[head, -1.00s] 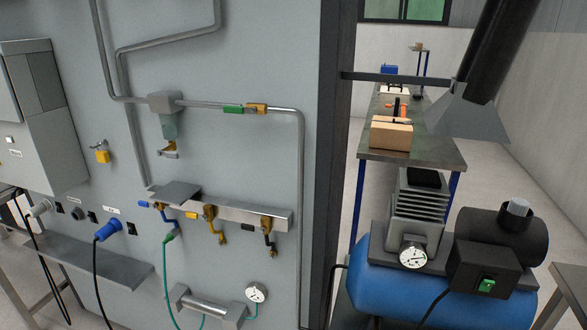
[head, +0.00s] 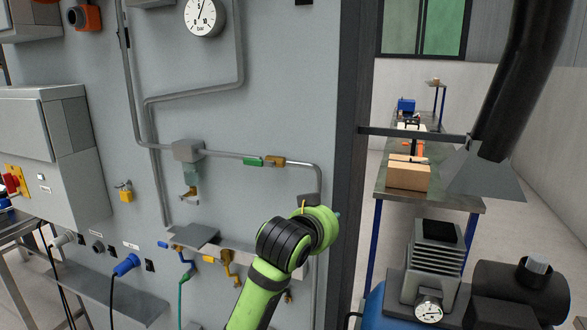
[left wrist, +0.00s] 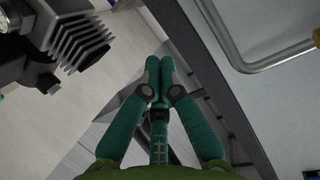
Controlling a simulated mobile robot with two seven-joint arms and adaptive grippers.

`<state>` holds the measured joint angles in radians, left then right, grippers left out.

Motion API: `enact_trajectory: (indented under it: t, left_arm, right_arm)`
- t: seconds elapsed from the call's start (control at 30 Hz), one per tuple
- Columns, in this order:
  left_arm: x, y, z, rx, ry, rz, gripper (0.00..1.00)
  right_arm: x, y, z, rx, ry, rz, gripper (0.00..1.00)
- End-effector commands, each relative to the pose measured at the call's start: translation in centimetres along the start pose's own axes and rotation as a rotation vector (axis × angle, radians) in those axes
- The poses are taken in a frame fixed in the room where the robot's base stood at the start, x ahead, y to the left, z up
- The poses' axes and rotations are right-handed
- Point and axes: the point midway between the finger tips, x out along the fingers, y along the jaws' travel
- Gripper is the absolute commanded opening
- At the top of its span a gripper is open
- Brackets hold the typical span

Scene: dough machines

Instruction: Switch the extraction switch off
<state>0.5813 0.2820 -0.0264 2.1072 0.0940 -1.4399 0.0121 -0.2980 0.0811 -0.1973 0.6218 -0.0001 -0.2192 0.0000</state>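I cannot tell which control is the extraction switch, as the labels are too small to read. Small black switches, such as this black switch (head: 150,265), sit beside the sockets low on the grey wall panel. A red switch on a yellow plate (head: 13,181) is at the far left edge of the head view. My left gripper (left wrist: 160,66) shows in the left wrist view with its teal fingers drawn together, nothing visible between them. A green arm, seemingly my left, rises in front of the panel's lower right; its gripper is hidden there. My right gripper is not in view.
A grey pipe (head: 232,153) and a valve manifold with a flat plate (head: 194,236) are on the panel. A dark post (head: 355,100) edges it. A compressor (head: 436,250) stands right of the post, below a black extraction duct with hood (head: 483,172). A workbench (head: 440,192) is behind.

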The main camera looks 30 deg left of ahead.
Motion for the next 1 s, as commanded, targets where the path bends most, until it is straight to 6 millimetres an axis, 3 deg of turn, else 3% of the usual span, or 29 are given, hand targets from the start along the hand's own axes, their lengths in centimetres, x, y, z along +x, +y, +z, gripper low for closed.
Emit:
enact_trajectory:
  t: [0.03, 0.2, 0.4, 0.5, 0.7, 0.83, 1.0]
  left_arm:
    - [-0.4, -1.4, -3.6, -0.01, 0.062, -0.021, 0.0]
    - [-3.1, -5.9, -13.9, -0.052, 0.244, -0.078, 0.0]
    - [-9.3, -11.3, -24.9, -0.11, 0.455, -0.137, 0.0]
    - [-12.8, -13.8, -29.1, -0.14, 0.546, -0.16, 0.0]
    - [-18.4, -17.0, -34.0, -0.181, 0.67, -0.187, 0.0]
    - [-19.9, -17.8, -35.1, -0.192, 0.701, -0.193, 0.0]
    - [-20.3, -18.0, -35.4, -0.195, 0.708, -0.194, 0.0]
  right_arm:
    - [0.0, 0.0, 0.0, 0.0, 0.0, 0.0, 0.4]
    - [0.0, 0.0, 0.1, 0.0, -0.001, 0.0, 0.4]
    - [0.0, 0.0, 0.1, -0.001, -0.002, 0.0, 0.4]
    - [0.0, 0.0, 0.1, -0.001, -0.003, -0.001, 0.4]
    - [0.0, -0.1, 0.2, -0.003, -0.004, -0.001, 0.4]
    - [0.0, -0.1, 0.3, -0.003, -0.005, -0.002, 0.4]
    - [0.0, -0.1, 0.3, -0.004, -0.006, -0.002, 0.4]
